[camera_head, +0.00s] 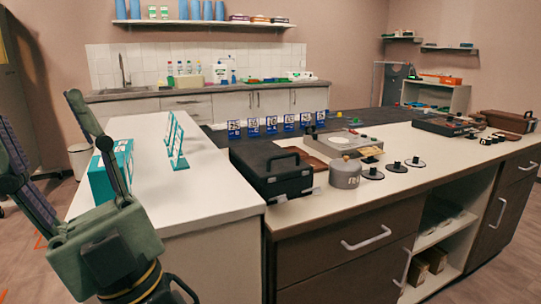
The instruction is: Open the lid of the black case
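The black case (275,173) sits on the white counter near the centre of the head view. Its lid is shut, with a handle showing on top and latch-like parts on its front side. My gripper (40,125) is at the left of the view, raised in front of the counter, with its two green-grey fingers pointing up and spread wide apart. Nothing is between the fingers. It is well to the left of the case and does not touch it.
A grey round pot (345,173) stands right of the case, with several small black-knobbed discs beyond. A turntable-like device (345,142) and several blue cards are behind. A teal box (110,172) stands on the left counter (205,185), which has free room near the case.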

